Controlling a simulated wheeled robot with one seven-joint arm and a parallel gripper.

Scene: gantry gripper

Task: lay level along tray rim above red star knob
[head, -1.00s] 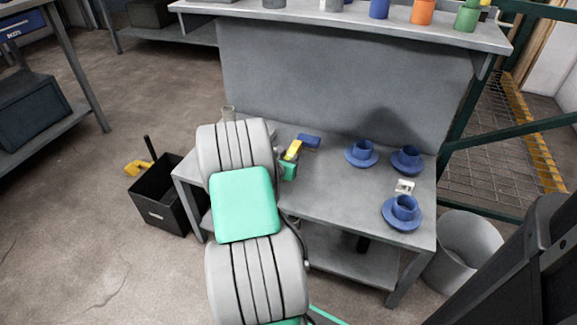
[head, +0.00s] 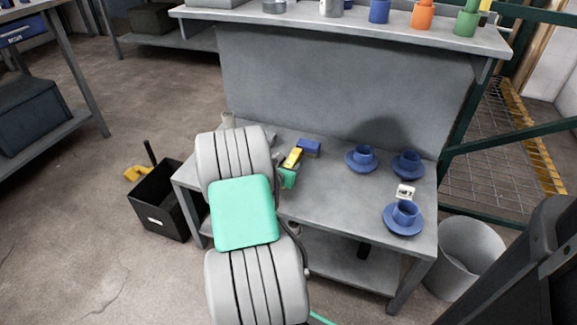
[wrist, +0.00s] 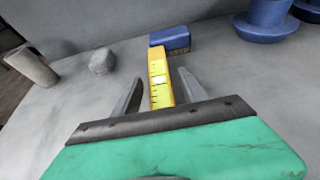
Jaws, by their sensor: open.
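The level, a yellow bar with dark tick marks and a pale window (wrist: 158,80), lies on the grey workbench. It also shows as a small yellow bar in the head view (head: 292,157), partly hidden by my arm. My gripper (wrist: 159,92) is open, with one finger on each side of the near part of the level; I see gaps on both sides in the wrist view. I see no tray rim and no red star knob in these frames.
A blue block (wrist: 172,41) sits at the level's far end. A grey lump (wrist: 102,61) and a grey cup (wrist: 34,67) stand to its left. Blue cups on saucers (head: 403,220) and a small white item (head: 405,192) occupy the bench's right side. A back panel (head: 340,90) rises behind.

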